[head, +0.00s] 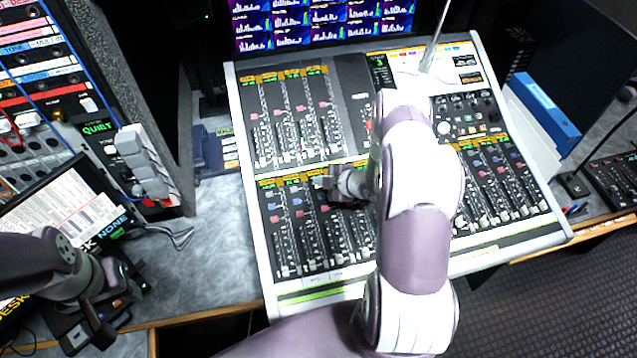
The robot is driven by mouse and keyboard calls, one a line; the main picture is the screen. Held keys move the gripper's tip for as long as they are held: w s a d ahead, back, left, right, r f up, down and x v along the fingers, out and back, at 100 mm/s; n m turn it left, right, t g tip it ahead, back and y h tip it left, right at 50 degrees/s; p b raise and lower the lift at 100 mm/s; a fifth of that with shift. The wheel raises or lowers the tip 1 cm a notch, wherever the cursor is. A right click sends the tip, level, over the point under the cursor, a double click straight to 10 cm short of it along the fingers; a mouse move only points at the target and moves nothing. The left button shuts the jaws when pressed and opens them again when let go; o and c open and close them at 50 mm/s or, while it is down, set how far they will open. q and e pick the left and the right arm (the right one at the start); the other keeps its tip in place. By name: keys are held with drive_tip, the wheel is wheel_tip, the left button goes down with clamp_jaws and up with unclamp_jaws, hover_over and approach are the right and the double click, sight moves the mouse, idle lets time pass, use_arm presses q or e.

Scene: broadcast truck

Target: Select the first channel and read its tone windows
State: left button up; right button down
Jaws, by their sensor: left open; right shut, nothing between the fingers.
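The mixing console (345,100) fills the middle, with two rows of channel strips on its left half. Small lit yellow-green windows run along the top of the lower row (285,181) and the upper row (280,75); their text is too small to read. My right gripper (331,184) is shut and empty over the lower row's windows, near the left strips. I cannot tell whether it touches a button. My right arm hides the console's middle. My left gripper (108,302) is open and empty at the lower left, over dark equipment, away from the console.
A monitor wall (320,22) with several meter pictures stands behind the console. A rack with cables (35,60) and a tilted screen (70,215) are at the left. Grey desk (215,250) lies clear left of the console. A blue binder (545,112) stands at the right.

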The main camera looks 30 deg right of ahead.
drive_tip(key=shift+s+r+p, duration=0.1)
drive_tip(key=shift+r+p, duration=0.3)
drive_tip(key=shift+r, duration=0.35)
drive_tip(key=r+p, duration=0.2)
drive_tip(key=r, duration=0.1)
drive_tip(key=r+p, duration=0.2)
drive_tip(key=shift+s+a, duration=0.1)
drive_tip(key=shift+s, duration=0.25)
drive_tip(key=shift+f, duration=0.1)
